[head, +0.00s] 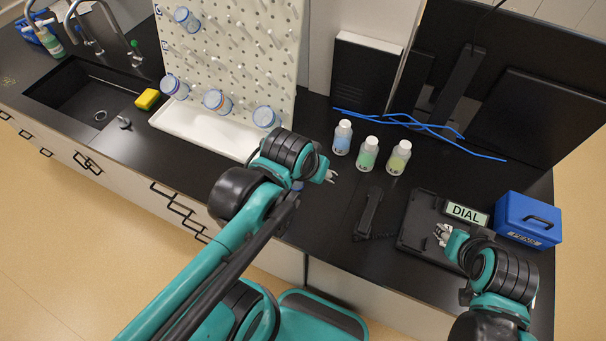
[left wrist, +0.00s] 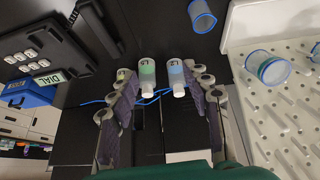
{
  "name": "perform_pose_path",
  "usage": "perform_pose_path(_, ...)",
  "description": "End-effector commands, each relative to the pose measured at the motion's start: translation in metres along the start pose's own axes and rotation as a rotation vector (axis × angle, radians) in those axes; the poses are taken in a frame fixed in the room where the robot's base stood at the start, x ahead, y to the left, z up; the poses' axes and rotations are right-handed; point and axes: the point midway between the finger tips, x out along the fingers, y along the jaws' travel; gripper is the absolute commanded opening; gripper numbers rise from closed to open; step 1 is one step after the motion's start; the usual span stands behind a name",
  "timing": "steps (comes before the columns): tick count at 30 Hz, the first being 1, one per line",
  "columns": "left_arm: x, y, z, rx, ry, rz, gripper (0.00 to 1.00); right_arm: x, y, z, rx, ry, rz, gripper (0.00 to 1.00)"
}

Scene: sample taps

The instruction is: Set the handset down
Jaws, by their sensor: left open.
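The black handset (head: 369,212) lies on the dark counter, left of the phone base (head: 418,222), with its cord running toward the base. The base has a lit DIAL display (head: 466,214). In the left wrist view, the base (left wrist: 28,52) and DIAL display (left wrist: 48,78) are at the left. My left gripper (head: 330,176) is open and empty, left of the handset and apart from it. Its spread fingers also show in the left wrist view (left wrist: 160,115). My right gripper (head: 442,234) is over the base; its fingers are too small to judge.
A blue-label bottle (head: 342,137), a green one (head: 367,154) and a yellow-green one (head: 398,158) stand behind the handset. Blue cable (head: 430,127) lies behind them. A blue box (head: 528,219) is right of the base. A white pegboard (head: 238,50) with jars and a sink are left.

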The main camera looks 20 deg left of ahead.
Motion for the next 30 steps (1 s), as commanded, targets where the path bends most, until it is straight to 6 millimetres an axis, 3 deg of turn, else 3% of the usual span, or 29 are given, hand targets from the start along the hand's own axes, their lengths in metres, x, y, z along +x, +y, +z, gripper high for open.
perform_pose_path(6,-0.01,-0.022,0.019,0.008,0.101,-0.029,0.49,0.0,0.0,0.0,0.0,0.0,0.0,0.4)
perform_pose_path(20,-0.008,-0.025,0.024,0.012,0.119,-0.035,0.49,0.003,0.0,0.002,0.0,0.0,0.0,0.4)
perform_pose_path(25,0.017,-0.026,0.037,0.012,0.119,-0.035,0.49,0.026,0.0,0.019,0.0,0.0,0.0,0.4)
perform_pose_path(30,0.059,-0.028,0.061,0.012,0.118,-0.035,0.49,0.066,0.0,0.047,0.0,0.0,0.0,0.4)
